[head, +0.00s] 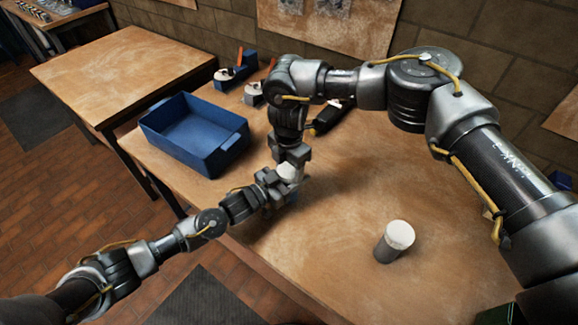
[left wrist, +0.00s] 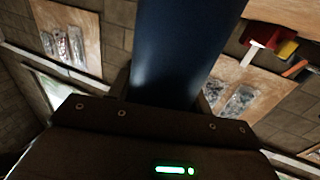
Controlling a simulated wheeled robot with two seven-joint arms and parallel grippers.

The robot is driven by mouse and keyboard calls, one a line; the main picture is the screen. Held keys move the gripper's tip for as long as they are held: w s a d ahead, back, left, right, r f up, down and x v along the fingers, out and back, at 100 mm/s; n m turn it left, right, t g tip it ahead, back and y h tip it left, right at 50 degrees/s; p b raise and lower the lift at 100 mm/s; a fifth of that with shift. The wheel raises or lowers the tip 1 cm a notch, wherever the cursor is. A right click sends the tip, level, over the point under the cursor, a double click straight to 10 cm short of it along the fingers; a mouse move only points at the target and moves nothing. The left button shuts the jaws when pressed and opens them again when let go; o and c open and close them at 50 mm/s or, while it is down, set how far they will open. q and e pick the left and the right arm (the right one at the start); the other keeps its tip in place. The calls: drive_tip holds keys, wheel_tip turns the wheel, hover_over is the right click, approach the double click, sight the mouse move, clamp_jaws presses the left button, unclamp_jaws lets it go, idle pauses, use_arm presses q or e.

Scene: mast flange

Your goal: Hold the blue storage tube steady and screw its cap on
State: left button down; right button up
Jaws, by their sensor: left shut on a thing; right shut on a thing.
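The blue storage tube (left wrist: 178,55) fills the middle of the left wrist view, held between the fingers of my left gripper. In the head view my left gripper (head: 272,187) is shut on the tube near the table's left front edge, and the tube is mostly hidden there. The white cap (head: 288,172) shows just above the left gripper. My right gripper (head: 292,160) comes down from above and is shut on the cap. The grippers hide whether the cap sits fully on the tube.
A grey tube with a white cap (head: 394,241) stands upright at the table's right. An empty blue bin (head: 222,152) sits at the left edge. Tools with orange handles (head: 236,72) lie at the back. The wooden table (head: 345,200) is clear in the middle.

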drive_tip(key=m, duration=0.3)
drive_tip(key=o, duration=1.2)
drive_tip(key=shift+c, duration=0.2)
wheel_tip(320, 180, up, 12)
use_arm(q)
drive_tip(key=c, duration=0.6)
unclamp_jaws()
drive_tip(key=shift+o, duration=0.2)
drive_tip(key=shift+a, duration=0.1)
